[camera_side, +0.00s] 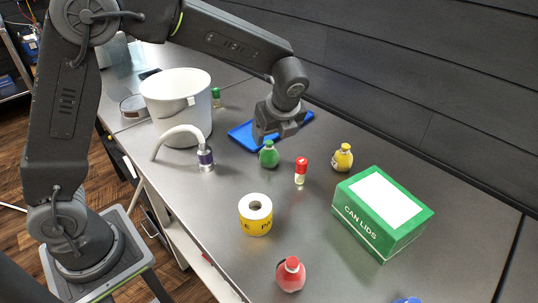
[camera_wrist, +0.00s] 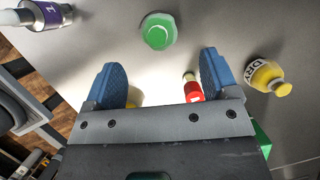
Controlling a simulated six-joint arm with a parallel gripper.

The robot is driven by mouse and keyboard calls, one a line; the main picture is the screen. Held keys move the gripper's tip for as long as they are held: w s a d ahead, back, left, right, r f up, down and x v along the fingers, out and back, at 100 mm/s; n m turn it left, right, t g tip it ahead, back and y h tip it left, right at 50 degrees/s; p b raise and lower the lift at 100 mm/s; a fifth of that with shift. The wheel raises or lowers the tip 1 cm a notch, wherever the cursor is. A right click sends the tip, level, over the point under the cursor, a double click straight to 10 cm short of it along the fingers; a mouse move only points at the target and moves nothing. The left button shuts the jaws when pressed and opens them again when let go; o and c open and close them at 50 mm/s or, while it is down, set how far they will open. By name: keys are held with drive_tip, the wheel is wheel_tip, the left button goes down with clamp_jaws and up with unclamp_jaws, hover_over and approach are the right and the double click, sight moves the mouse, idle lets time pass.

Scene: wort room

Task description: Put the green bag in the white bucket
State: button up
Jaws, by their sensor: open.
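The green bag (camera_side: 269,155) is small and rounded with a pinched top, and stands on the grey bench. In the wrist view the green bag (camera_wrist: 157,31) lies just beyond the fingertips, between their lines. My gripper (camera_side: 268,138) is over the bag in the side view, its jaws pointing down. In the wrist view my gripper (camera_wrist: 160,72) shows two blue finger pads spread apart with nothing between them. The white bucket (camera_side: 177,106) stands upright at the back left of the bench, with its handle at the side. Its inside bottom is hidden.
A capped cylinder with a curved pale hose (camera_side: 206,158) stands between bucket and bag. A red-capped vial (camera_side: 300,171), a yellow bag (camera_side: 342,158), a tape roll (camera_side: 256,214), a red bag (camera_side: 291,274) and a green can-lids box (camera_side: 381,214) stand nearby. A blue tray (camera_side: 241,137) lies behind.

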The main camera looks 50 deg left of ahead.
sight(269, 152)
drive_tip(key=x, duration=0.9)
drive_tip(key=shift+s+f, duration=0.15)
drive_tip(key=shift+f, duration=0.15)
drive_tip(key=c, duration=1.1)
drive_tip(key=shift+r, duration=0.1)
